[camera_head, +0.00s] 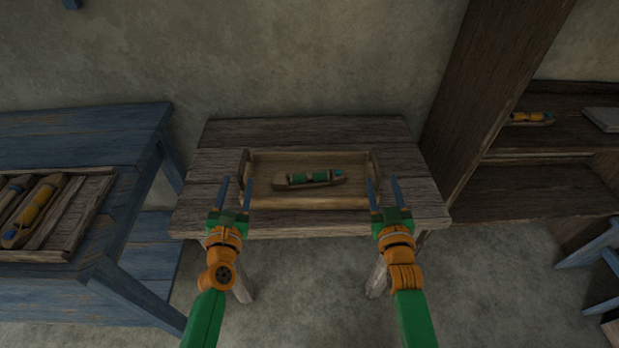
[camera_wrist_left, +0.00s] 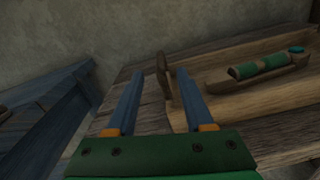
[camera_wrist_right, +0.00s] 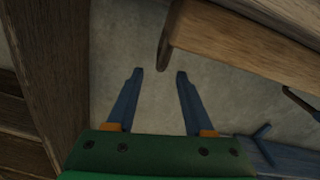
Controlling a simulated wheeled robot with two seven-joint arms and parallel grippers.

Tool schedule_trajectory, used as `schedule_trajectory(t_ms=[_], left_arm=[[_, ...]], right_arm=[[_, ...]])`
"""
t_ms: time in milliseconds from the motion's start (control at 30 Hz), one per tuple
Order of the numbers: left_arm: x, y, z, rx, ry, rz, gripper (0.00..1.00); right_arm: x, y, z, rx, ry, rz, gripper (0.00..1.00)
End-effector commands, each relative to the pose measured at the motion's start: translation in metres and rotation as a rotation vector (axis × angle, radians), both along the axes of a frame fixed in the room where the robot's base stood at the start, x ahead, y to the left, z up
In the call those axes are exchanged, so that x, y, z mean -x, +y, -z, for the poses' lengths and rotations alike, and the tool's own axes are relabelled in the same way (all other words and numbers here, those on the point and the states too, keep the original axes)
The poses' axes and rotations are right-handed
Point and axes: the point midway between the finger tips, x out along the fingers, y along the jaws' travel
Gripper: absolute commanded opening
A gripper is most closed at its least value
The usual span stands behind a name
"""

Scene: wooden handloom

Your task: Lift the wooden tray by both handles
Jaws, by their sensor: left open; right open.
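The wooden tray (camera_head: 310,203) sits on a brown table, with an upright handle at each end. Inside it lies a boat-shaped shuttle (camera_head: 310,180) with green thread; the shuttle also shows in the left wrist view (camera_wrist_left: 258,68). My left gripper (camera_head: 238,180) is open at the tray's left end. In its wrist view the dark left handle (camera_wrist_left: 162,75) appears between the fingertips. My right gripper (camera_head: 383,180) is open at the right end, its left finger close to the right handle (camera_head: 375,164). I cannot tell whether either gripper touches the tray.
The brown table (camera_head: 300,130) has bare boards around the tray. A blue bench (camera_head: 75,140) at left holds another tray with orange and blue shuttles. A tall dark shelf (camera_head: 490,90) stands close at right. Blue furniture (camera_head: 603,250) shows at the lower right.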

Motion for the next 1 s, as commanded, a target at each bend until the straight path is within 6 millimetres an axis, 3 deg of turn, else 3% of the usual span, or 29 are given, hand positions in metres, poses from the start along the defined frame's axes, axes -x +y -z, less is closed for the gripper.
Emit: schedule_trajectory(t_ms=[433, 833, 867, 1000], left_arm=[[-0.061, 0.000, 0.000, -0.003, 0.000, 0.002, 0.52], [-0.070, 0.000, 0.000, -0.002, 0.001, 0.001, 0.52], [-0.070, 0.000, 0.000, -0.002, 0.001, 0.001, 0.50], [-0.070, 0.000, 0.000, -0.002, 0.001, 0.001, 0.12]], right_arm=[[-0.061, 0.000, 0.000, -0.001, 0.000, 0.000, 0.52], [-0.070, 0.001, 0.000, -0.001, 0.000, 0.000, 0.52], [-0.070, 0.001, 0.000, -0.001, 0.000, 0.000, 0.50], [-0.070, 0.001, 0.000, 0.000, 0.000, 0.000, 0.12]])
